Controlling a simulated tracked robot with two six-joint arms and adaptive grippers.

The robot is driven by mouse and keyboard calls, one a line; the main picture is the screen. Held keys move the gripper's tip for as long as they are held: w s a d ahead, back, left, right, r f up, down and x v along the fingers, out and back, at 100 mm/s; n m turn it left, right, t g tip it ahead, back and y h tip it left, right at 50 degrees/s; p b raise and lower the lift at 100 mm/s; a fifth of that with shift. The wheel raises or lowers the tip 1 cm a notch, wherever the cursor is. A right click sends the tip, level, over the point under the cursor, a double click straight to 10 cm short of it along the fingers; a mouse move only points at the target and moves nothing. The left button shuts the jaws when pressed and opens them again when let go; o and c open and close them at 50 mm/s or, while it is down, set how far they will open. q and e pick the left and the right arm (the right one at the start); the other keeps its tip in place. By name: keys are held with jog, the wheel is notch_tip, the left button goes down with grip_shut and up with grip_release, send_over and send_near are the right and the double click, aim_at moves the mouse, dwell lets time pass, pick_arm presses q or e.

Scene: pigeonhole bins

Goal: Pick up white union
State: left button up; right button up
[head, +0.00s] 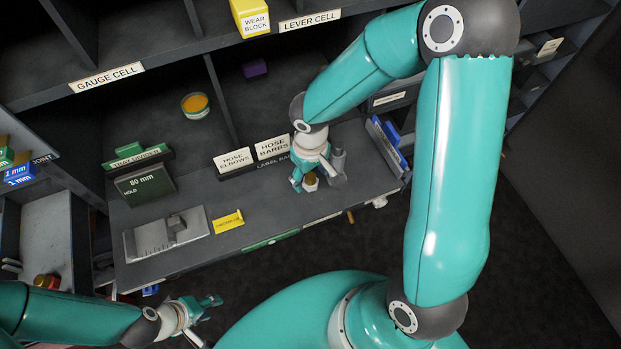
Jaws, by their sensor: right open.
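A small white piece (310,182), which looks like the white union, stands on the grey shelf near its front edge. My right gripper (318,183) points down over it, with its fingers open on either side of the piece. I cannot tell whether they touch it. My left gripper (208,318) is low in the head view, in front of the shelf, open and empty, far from the piece.
Label blocks "HOSE ELBOWS" (235,160) and "HOSE BARBS" (272,148) stand just left of my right gripper. Dividers rise behind.

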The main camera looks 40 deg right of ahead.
jog(key=shift+f, duration=0.5)
jog(key=shift+c, duration=0.2)
grip_shut()
jog(key=shift+r, duration=0.2)
